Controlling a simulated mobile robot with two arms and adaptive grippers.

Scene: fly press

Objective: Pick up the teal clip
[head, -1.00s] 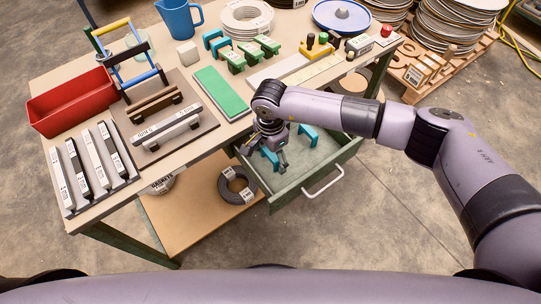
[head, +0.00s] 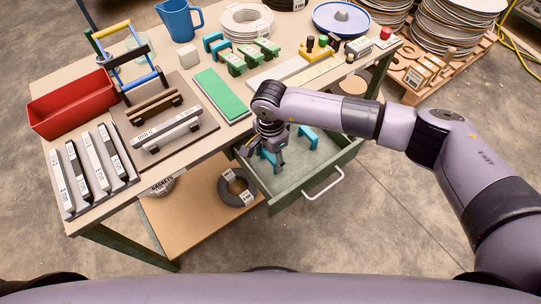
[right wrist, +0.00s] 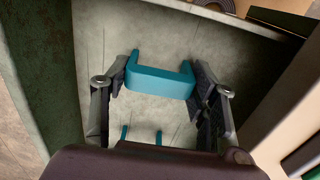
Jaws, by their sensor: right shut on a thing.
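A teal clip (right wrist: 160,82), a small U-shaped block, is between the two fingers of my right gripper (right wrist: 160,90) in the right wrist view. The fingers are shut on its two ends. In the head view the same clip (head: 268,157) shows partly below my right gripper (head: 272,158), inside the open green drawer (head: 318,180). A second teal clip (head: 307,137) stands in the drawer to the right. It shows partly at the bottom of the right wrist view (right wrist: 124,133). My left gripper is not in view.
The drawer walls surround the gripper, with the workbench (head: 225,140) edge close behind. On the bench are another teal clip (head: 212,40), green clips (head: 266,45), a green strip (head: 220,93) and a red bin (head: 70,105). The drawer's front floor is clear.

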